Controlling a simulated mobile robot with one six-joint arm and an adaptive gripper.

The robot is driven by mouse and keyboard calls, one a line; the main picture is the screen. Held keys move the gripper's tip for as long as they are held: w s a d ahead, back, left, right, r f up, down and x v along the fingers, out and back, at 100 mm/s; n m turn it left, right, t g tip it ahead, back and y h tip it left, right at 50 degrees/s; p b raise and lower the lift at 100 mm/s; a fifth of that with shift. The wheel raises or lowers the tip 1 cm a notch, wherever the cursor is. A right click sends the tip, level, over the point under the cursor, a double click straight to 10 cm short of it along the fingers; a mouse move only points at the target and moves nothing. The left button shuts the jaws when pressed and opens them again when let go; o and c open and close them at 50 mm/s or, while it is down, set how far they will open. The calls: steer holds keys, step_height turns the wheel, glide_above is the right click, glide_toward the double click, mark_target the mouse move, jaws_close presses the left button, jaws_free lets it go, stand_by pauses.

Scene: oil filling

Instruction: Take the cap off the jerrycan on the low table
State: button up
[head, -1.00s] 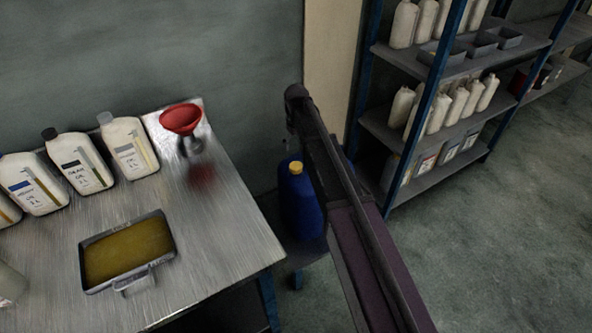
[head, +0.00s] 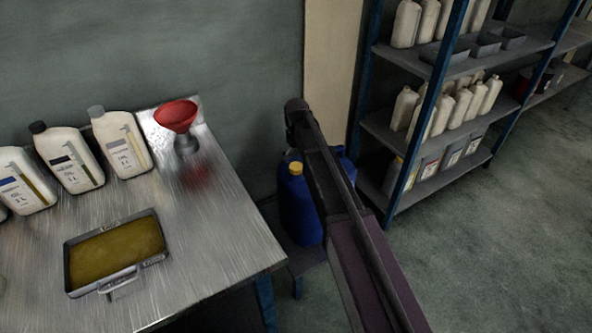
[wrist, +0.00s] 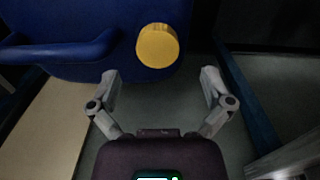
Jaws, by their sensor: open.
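The blue jerrycan (head: 299,208) stands on the low table (head: 309,258), in the gap between the workbench and the shelf. Its yellow cap (head: 296,168) is on top. My arm hides part of the can in the head view. In the wrist view the blue can (wrist: 95,30) fills the top left and the yellow cap (wrist: 157,46) is at the top centre. My gripper (wrist: 160,75) is open and empty, with its fingertips apart on either side below the cap in the picture. The cap is not between the fingers.
The metal workbench (head: 215,250) stands at left with a red funnel (head: 176,116), white oil bottles (head: 70,160) and an oil tray (head: 116,250). A blue-posted shelf (head: 425,120) with bottles stands at right. The floor at right is clear.

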mark_target(296, 166)
steer(key=shift+f, duration=0.1)
stand_by(0.3)
steer(key=f+b, duration=0.3)
steer(key=shift+w+a+f+b, duration=0.1)
steer(key=shift+w+f+b, duration=0.2)
steer(key=shift+w, duration=0.1)
steer(key=shift+f+b, duration=0.7)
steer(key=shift+b, duration=0.1)
steer(key=c, duration=0.6)
steer(key=shift+c, duration=0.2)
